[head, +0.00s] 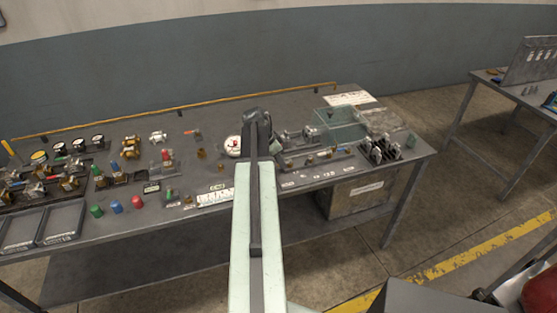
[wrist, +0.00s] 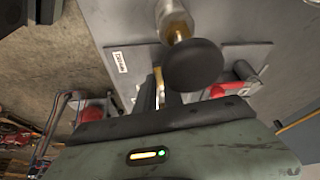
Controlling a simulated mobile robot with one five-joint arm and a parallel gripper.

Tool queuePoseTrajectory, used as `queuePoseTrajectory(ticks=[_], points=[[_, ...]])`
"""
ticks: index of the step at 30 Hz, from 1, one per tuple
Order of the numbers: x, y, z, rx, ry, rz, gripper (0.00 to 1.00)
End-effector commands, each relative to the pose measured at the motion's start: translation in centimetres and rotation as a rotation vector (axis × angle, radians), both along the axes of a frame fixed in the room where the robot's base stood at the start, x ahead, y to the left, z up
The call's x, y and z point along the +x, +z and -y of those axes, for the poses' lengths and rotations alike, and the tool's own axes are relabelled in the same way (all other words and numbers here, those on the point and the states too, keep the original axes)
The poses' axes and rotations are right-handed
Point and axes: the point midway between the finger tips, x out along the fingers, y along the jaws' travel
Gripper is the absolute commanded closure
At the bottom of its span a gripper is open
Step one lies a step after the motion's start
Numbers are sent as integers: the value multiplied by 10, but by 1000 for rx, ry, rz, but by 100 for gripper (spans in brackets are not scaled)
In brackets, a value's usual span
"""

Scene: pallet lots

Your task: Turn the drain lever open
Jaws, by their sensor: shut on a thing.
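In the wrist view a label reading DRAIN (wrist: 121,62) sits on a grey plate (wrist: 112,22). My gripper (wrist: 159,88) is shut just right of this label. A narrow yellowish piece, seemingly the drain lever (wrist: 157,79), shows between the dark fingers; most of it is hidden. A round black knob (wrist: 193,65) on a brass stem stands close in front and covers part of the view. In the head view my arm reaches over the bench, and its dark end (head: 257,122) hides the fingers and what they hold.
On the bench (head: 240,106) a white dial (head: 233,146) stands just left of my arm, with fittings and a clear box (head: 341,125) to the right. Trays (head: 60,223) are at far left.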

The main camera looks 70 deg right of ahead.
Motion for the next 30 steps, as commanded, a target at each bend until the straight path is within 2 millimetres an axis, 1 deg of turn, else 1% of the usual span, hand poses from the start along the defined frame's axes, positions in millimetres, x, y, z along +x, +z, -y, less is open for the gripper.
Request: queuePoseTrajectory(ticks=[1, 12, 21, 30], points=[[-4, 0, -5, 2, 35, -1, 100], [-20, 0, -13, 3, 383, 0, 100], [-35, 0, -14, 3, 667, 0, 100], [-49, 0, -11, 4, 949, 1, 100]])
